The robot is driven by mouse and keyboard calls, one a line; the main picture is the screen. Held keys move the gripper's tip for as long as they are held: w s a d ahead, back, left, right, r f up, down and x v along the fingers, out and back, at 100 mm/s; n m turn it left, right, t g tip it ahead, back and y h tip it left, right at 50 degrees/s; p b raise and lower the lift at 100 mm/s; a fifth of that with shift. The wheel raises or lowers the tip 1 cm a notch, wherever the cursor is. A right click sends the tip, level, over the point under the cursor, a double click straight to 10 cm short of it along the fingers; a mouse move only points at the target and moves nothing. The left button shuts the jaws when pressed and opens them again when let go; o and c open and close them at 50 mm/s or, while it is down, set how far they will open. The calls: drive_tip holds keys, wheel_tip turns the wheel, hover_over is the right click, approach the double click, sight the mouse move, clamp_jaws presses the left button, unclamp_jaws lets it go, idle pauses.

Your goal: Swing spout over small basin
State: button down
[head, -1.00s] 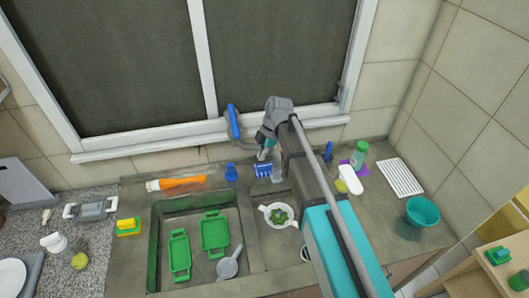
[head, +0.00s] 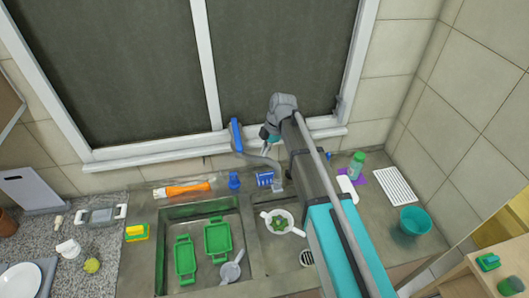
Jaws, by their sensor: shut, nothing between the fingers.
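The faucet has a blue lever (head: 236,135) and stands behind the sinks in front of the window. Its grey curved spout (head: 260,160) reaches right and toward me, with its end near the back edge of the small basin (head: 262,243). I cannot tell exactly whether the tip is over the basin. The small basin is on the right and holds a white colander (head: 271,216) with something green in it. My gripper (head: 267,141) is shut and empty, just above and behind the spout. I cannot tell whether they touch. My arm hides part of the small basin.
The large basin (head: 245,270) on the left holds two green trays and a grey pan. A green bottle (head: 357,165) and teal bowl (head: 415,221) are at right.

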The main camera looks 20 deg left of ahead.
drive_tip(key=shift+p+v, duration=0.6)
drive_tip(key=shift+v, duration=0.3)
drive_tip(key=shift+w+a, duration=0.1)
drive_tip(key=s+d+f+m+t+h+b, duration=0.1)
drive_tip(key=s+d+f+m+b, duration=0.2)
drive_tip(key=d+f+m+b, duration=0.4)
drive_tip(key=s+d+f+m+t+b, duration=0.1)
drive_tip(key=s+d+f+m+b, duration=0.2)
drive_tip(key=d+f+m+b, duration=0.5)
drive_tip(key=s+d+f+m+h+b, duration=0.1)
drive_tip(key=s+d+f+m+b, duration=0.2)
drive_tip(key=d, duration=2)
wheel_tip(320, 180, down, 5)
drive_tip(key=m+b, duration=0.4)
drive_tip(key=m, duration=0.5)
drive_tip(key=shift+s+f+t+h, duration=0.15)
drive_tip(key=shift+s+t+h, duration=0.15)
drive_tip(key=shift+s+t, duration=0.1)
